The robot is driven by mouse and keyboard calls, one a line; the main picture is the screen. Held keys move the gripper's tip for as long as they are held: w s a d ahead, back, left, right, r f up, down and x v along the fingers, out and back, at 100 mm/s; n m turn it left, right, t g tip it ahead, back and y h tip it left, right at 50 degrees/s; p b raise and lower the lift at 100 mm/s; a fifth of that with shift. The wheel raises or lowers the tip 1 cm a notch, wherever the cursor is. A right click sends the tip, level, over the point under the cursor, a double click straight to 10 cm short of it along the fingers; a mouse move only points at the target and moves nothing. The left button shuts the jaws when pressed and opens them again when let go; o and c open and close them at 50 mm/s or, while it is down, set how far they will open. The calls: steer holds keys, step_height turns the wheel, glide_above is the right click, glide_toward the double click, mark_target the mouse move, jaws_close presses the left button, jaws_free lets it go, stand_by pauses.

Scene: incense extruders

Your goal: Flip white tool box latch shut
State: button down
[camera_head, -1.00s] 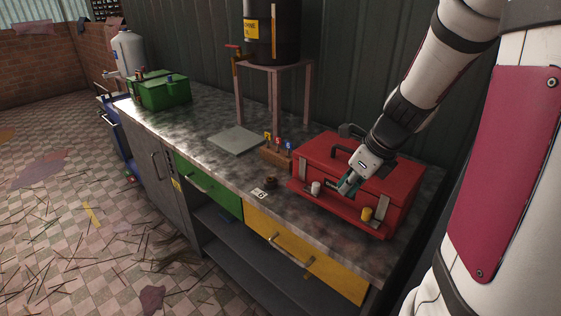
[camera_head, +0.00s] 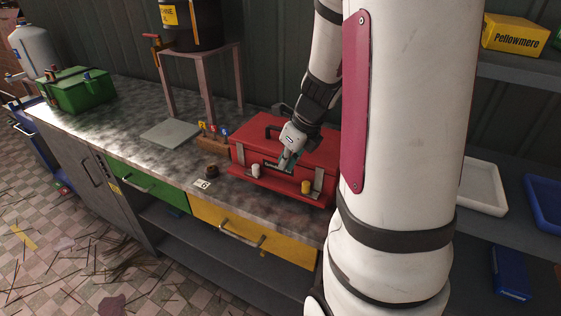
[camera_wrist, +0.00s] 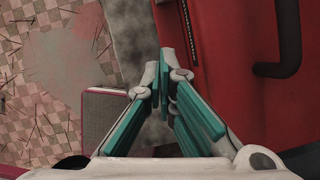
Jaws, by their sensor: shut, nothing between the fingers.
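The red tool box (camera_head: 300,150) stands on the workbench, its lid down. Its front has a latch with a white knob (camera_head: 256,171) at the left and a latch with a yellow knob (camera_head: 305,187) at the right. I cannot tell the exact angle of the white one. My gripper (camera_head: 285,162) is shut and empty, at the box's front between the two knobs, closer to the lid's name plate. In the wrist view my teal fingers (camera_wrist: 165,65) are together beside the red box (camera_wrist: 225,60) and its dark handle (camera_wrist: 285,40). Neither knob shows there.
A stand with a black drum (camera_head: 190,25) is behind. A shelf with trays (camera_head: 482,187) is at the right.

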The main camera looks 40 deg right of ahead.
mark_target(253, 172)
steer(key=b+x, duration=0.2)
steer(key=x, duration=0.5)
steer(key=shift+f, duration=0.2)
steer(key=shift+w+a+f, duration=0.15)
steer(key=shift+w, duration=1)
steer(key=shift+w+a, duration=0.1)
steer(key=shift+w, duration=0.85)
steer(key=shift+w+a+p, duration=0.25)
steer(key=shift+w+p, duration=0.05)
steer(key=shift+w, duration=0.35)
steer(key=shift+w+a+p, duration=0.25)
steer(key=shift+w+p, duration=0.05)
steer(key=shift+w, duration=0.35)
steer(key=shift+w+a+p, duration=0.2)
steer(key=shift+w+p, duration=0.1)
steer(key=shift+w, duration=0.35)
steer(key=shift+s, duration=0.15)
